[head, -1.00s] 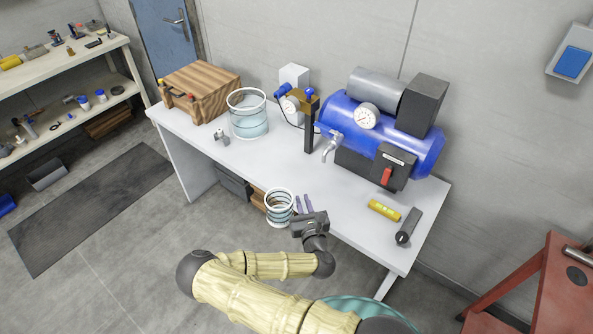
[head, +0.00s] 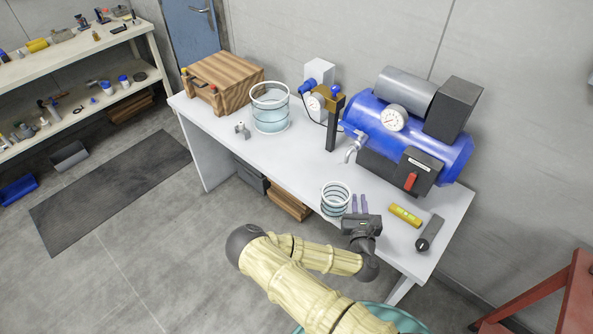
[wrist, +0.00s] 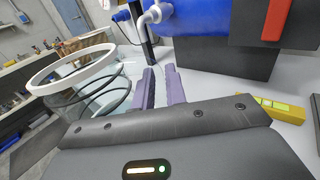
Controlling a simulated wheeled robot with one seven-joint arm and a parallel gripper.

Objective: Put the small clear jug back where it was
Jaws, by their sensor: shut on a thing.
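The small clear jug (head: 335,199) has a white rim and dark bands. In the head view it is at the table's front edge, beside my gripper's fingers. My gripper (head: 360,204) is shut on it. In the wrist view the two purple fingers (wrist: 159,87) are close together, and the jug (wrist: 84,94) is just left of them, looking slightly tilted. The exact grip spot on the jug is hard to see. I cannot tell whether its base touches the tabletop.
The white table (head: 300,160) bears a larger clear container (head: 271,110), a wooden box (head: 226,82), a blue compressor tank (head: 445,150) with a tap (head: 354,147), a yellow level (head: 405,215) and a dark tool (head: 429,233). The table's middle is clear.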

